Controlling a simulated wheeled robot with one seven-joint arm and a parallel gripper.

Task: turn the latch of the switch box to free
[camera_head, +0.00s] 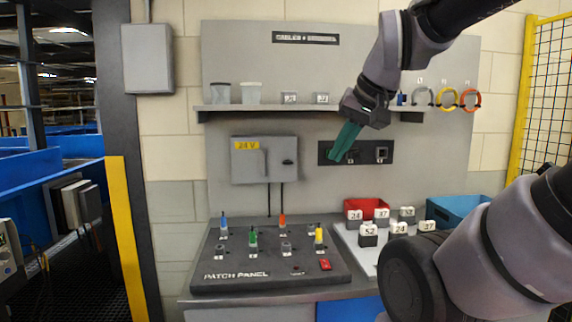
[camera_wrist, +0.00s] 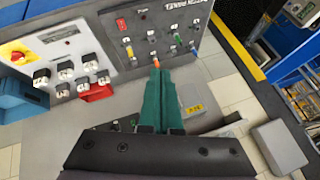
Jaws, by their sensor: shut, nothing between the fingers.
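The grey switch box (camera_head: 264,172) with a yellow "24 V" label hangs on the back panel, left of my gripper in the head view. A small dark fitting (camera_head: 287,162), perhaps the latch, sits on its right side; its setting is too small to tell. My gripper (camera_head: 338,158) has green fingers, shut and empty, pointing down and left in front of the dark socket strip, to the right of the box and apart from it in the picture. In the wrist view the fingers (camera_wrist: 158,74) partly hide the box (camera_wrist: 193,94).
Below stands the patch panel (camera_head: 225,278) with several coloured plugs. Right of it are numbered blocks, a red bin (camera_head: 366,205) and a blue bin (camera_head: 452,208). Above runs a shelf (camera_head: 300,107) with cups. A grey wall box (camera_head: 148,58) hangs at the left.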

